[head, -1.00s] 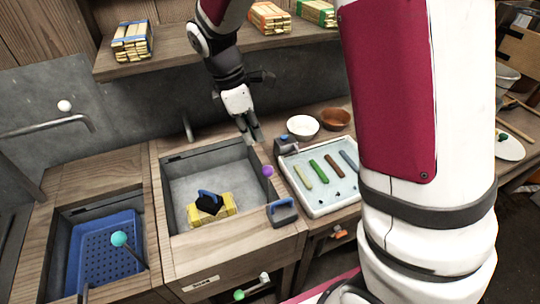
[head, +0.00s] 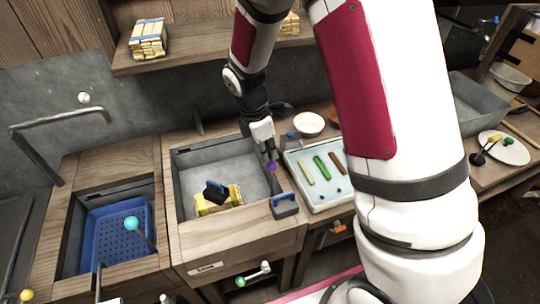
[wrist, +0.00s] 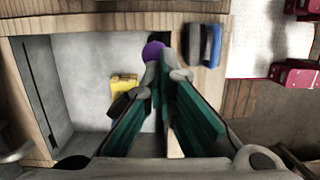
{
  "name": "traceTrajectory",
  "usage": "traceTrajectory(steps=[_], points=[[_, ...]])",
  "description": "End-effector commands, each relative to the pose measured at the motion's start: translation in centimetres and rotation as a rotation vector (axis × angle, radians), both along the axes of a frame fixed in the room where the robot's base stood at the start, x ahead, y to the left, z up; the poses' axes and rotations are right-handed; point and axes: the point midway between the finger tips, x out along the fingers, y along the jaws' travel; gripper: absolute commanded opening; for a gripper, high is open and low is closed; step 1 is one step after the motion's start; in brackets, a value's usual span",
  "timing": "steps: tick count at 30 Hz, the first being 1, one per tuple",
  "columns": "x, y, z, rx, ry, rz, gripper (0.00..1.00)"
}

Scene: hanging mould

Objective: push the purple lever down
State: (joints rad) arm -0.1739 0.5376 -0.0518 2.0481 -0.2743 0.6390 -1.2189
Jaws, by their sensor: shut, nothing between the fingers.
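The purple lever shows as a round purple knob (head: 271,166) at the right edge of the middle basin. It also shows in the wrist view (wrist: 153,50), just beyond my fingertips. Its stem is mostly hidden behind my fingers. My gripper (head: 268,153) is shut and empty, with its tips pointing down right above the knob.
The middle basin (head: 222,168) holds a yellow block (head: 228,205) and a black tool with a blue handle. A grey block with a blue handle (head: 284,207) sits on the basin's front right edge. A white tray (head: 337,198) with coloured bars lies to the right.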

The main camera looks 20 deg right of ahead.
Motion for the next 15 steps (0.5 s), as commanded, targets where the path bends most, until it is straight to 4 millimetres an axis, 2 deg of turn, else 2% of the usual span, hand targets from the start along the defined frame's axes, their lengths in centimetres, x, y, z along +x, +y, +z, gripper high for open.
traceTrajectory(steps=[6, 15], points=[[-0.1, -0.3, -1.5, 0.000, 0.000, 0.000, 0.00], [0.0, -0.3, -1.6, 0.001, -0.001, 0.000, 0.00]])
